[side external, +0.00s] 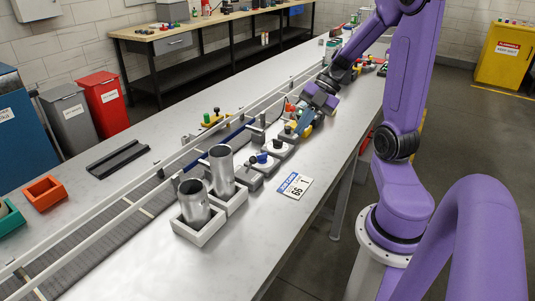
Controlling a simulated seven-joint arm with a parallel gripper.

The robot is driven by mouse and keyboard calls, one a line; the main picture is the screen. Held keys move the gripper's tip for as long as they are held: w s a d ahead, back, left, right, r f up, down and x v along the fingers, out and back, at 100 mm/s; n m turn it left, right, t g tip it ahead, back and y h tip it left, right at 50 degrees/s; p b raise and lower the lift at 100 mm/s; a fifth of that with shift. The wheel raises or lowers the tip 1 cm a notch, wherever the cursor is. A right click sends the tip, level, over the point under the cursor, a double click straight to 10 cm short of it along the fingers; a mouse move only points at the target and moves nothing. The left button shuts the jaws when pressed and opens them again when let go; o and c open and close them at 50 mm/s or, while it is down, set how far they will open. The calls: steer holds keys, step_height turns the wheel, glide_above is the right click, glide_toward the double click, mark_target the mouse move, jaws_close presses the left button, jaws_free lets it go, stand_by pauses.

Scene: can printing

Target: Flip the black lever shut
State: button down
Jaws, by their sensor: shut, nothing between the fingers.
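My purple arm reaches down to the row of small fixtures beside the conveyor. My gripper (304,121) is at the far end of that row, low over the bench and small in the picture. It is shut and holds nothing. Small black knobs or handles stand on the fixtures, one black knob (288,130) close to my gripper and another black knob (277,143) just nearer the camera. I cannot tell which of these is the black lever, or whether my gripper touches it.
Two metal cans (221,171) stand in white square holders at the near end of the row. A railed conveyor (140,206) runs along the left of the fixtures. A printed card (294,185) lies on the bench (252,235), whose near right part is clear.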

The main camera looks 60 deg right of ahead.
glide_toward(250, 165)
steer(key=shift+s+a+f, duration=0.2)
steer(key=shift+a+f, duration=0.2)
steer(key=shift+f, duration=0.35)
steer(key=shift+s+a+f, duration=0.15)
steer(key=shift+a+f, duration=0.3)
steer(key=shift+f, duration=0.3)
steer(key=shift+s+a+f, duration=0.2)
steer(key=shift+a+f, duration=0.2)
steer(key=shift+f, duration=0.35)
